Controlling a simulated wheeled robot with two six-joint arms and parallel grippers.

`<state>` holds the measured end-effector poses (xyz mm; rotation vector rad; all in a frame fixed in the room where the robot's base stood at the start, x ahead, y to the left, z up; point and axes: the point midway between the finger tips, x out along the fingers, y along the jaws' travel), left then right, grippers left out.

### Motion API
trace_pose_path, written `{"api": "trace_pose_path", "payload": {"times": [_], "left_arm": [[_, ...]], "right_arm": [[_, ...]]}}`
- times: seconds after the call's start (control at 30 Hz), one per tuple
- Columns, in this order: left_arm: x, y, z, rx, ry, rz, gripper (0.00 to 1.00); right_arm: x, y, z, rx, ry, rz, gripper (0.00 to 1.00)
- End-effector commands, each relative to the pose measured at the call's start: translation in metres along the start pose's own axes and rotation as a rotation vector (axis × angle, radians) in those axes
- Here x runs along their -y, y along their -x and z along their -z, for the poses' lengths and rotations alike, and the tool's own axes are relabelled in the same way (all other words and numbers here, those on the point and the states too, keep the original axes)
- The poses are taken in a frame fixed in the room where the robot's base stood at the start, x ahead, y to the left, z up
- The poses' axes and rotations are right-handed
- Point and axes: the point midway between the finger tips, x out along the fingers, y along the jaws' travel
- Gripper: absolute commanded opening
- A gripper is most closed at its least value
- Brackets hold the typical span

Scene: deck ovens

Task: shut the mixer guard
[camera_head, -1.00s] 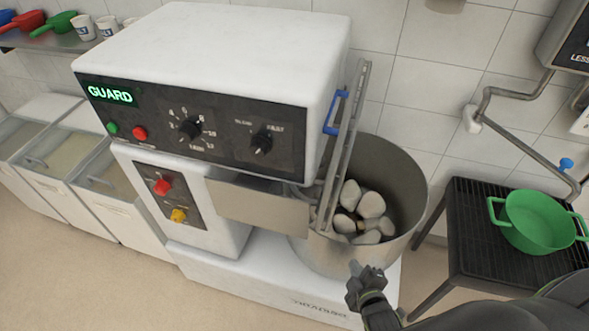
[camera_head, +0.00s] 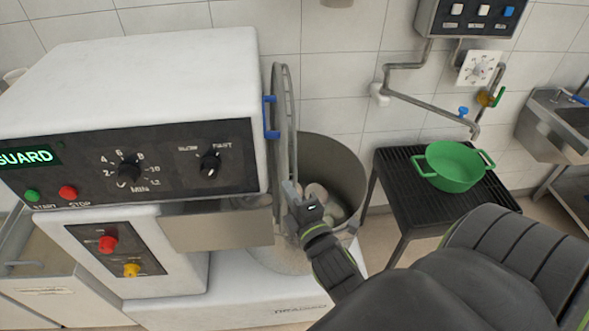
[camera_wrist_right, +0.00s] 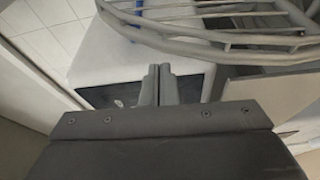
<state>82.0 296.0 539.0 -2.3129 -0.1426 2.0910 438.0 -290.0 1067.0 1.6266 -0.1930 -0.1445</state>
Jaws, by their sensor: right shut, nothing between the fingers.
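The mixer guard (camera_head: 283,105) is a grey wire frame standing raised, nearly upright, at the left side of the bowl. A blue handle (camera_head: 270,117) is on its side by the mixer housing. In the right wrist view the guard's curved bars (camera_wrist_right: 220,38) cross the upper right, with part of the blue handle (camera_wrist_right: 132,30) at the upper left. The metal bowl (camera_head: 345,170) holds pale lumps. My right gripper (camera_head: 291,190) is shut and empty, in front of the guard's lower part and the bowl; in the wrist view its fingertips (camera_wrist_right: 159,72) are together below the bars. My left gripper is not in view.
The white mixer housing (camera_head: 150,75) has a panel with a lit GUARD display (camera_head: 25,157). A black slatted stand (camera_head: 400,190) with a green pot (camera_head: 455,168) is to the right. Pipes (camera_head: 430,100) run along the wall, and a sink (camera_head: 560,120) is at the far right.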

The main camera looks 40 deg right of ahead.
Motion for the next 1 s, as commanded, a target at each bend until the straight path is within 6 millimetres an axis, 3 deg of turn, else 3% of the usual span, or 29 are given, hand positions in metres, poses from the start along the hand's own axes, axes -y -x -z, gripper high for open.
{"api": "trace_pose_path", "payload": {"times": [0.2, 0.4, 1.0], "left_arm": [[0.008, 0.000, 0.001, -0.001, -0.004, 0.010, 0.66], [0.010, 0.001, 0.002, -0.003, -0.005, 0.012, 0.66], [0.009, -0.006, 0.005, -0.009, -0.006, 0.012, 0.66]], "right_arm": [[-0.001, -0.032, 0.000, -0.002, 0.001, -0.001, 0.00], [0.000, -0.048, 0.000, -0.001, 0.001, 0.000, 0.00], [0.003, -0.054, 0.002, -0.001, -0.017, -0.005, 0.00]]}}
